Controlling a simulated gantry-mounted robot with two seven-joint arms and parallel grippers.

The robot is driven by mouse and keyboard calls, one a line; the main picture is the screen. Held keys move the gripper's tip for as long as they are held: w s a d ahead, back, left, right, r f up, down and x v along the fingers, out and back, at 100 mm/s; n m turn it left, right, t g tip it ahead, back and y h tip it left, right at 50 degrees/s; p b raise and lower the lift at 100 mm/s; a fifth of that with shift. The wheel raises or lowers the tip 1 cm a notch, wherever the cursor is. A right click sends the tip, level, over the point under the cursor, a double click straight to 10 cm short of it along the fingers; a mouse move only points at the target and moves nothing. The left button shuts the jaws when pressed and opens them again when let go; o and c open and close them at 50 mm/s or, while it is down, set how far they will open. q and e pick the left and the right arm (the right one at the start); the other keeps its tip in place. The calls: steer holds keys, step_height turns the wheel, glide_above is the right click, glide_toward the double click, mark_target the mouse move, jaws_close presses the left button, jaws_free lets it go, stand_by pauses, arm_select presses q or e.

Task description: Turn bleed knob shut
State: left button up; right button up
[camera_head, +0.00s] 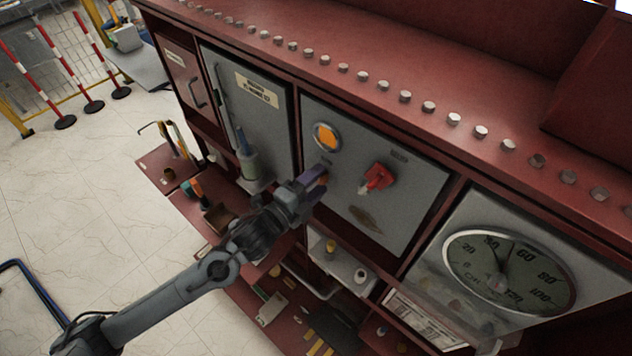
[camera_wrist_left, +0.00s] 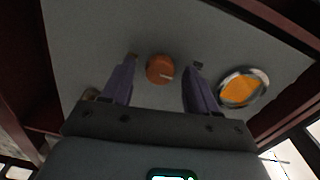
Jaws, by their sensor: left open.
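A round orange knob (camera_wrist_left: 160,69) with a pale pointer mark sits on a grey panel (camera_wrist_left: 90,40) in the left wrist view. My left gripper (camera_wrist_left: 164,66) is open, with one purple-grey finger on each side of the knob and a gap on both sides. I cannot tell how deep the fingertips reach around it. In the head view my left gripper (camera_head: 319,179) is at the grey panel (camera_head: 345,205), and only a little orange of the knob (camera_head: 323,181) shows between the fingers. My right gripper is not in view.
A metal-ringed orange window (camera_head: 327,138) is just above the gripper. A red handle (camera_head: 377,178) sticks out to its right. A large dial gauge (camera_head: 510,272) is at the lower right. Shelves with small items (camera_head: 342,268) lie below. A grey door (camera_head: 250,110) is to the left.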

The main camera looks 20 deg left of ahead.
arm_select(q)
steer(key=b+v, duration=0.2)
steer(key=v, duration=0.8)
steer(key=shift+s, duration=0.35)
steer(key=shift+a, duration=0.1)
steer(key=s+a+f+n+g+y, duration=0.1)
steer(key=s+f+n+g+y, duration=0.5)
steer(key=s+f+n+g, duration=0.9)
steer(key=s+r+n+t+p, duration=0.2)
steer(key=s+r+p, duration=0.3)
steer(key=r+p, duration=0.4)
steer(key=n+p, duration=0.1)
steer(key=p, duration=0.3)
